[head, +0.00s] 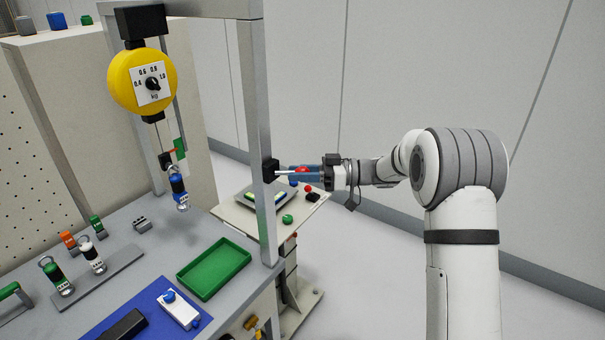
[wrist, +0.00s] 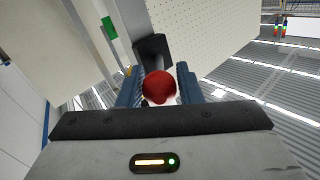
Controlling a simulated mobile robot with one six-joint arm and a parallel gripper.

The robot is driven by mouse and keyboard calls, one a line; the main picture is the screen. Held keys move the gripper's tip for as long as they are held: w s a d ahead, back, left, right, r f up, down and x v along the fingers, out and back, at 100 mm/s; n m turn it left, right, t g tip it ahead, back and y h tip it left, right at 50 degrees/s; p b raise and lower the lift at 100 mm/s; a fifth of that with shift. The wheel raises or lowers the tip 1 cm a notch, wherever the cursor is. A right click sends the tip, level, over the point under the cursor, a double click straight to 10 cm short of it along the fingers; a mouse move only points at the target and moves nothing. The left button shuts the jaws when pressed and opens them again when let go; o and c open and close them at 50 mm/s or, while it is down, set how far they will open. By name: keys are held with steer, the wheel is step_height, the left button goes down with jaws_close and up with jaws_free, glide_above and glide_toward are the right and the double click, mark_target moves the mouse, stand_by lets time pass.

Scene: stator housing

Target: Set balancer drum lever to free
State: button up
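The balancer drum (head: 118,82) is a yellow disc with a white dial, hung from the top of the frame. A lever with a silver rod (head: 281,172) and a red ball knob (head: 303,170) sticks out to the right from a black block (head: 270,170) on the frame's upright. My gripper (head: 296,173) is at this lever, its blue fingers on either side of the knob. In the wrist view the red knob (wrist: 159,86) sits between the fingers (wrist: 160,78). I cannot tell whether they press on it. The knob hides part of the rod there.
The frame's grey upright (head: 260,120) stands close to the fingertips. A tool (head: 178,187) hangs below the drum. A green tray (head: 214,268) lies on the bench. A small side table (head: 235,214) with several coloured knobs stands under my gripper. The floor at right is clear.

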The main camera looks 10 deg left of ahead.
steer(key=o, duration=0.4)
steer(key=shift+c, duration=0.2)
steer(key=w+d+b, duration=0.1)
steer(key=d+b, duration=0.1)
steer(key=d, duration=0.5)
steer(key=shift+w+d, duration=0.3)
steer(key=shift+d, duration=0.1)
steer(key=shift+a+r, duration=0.1)
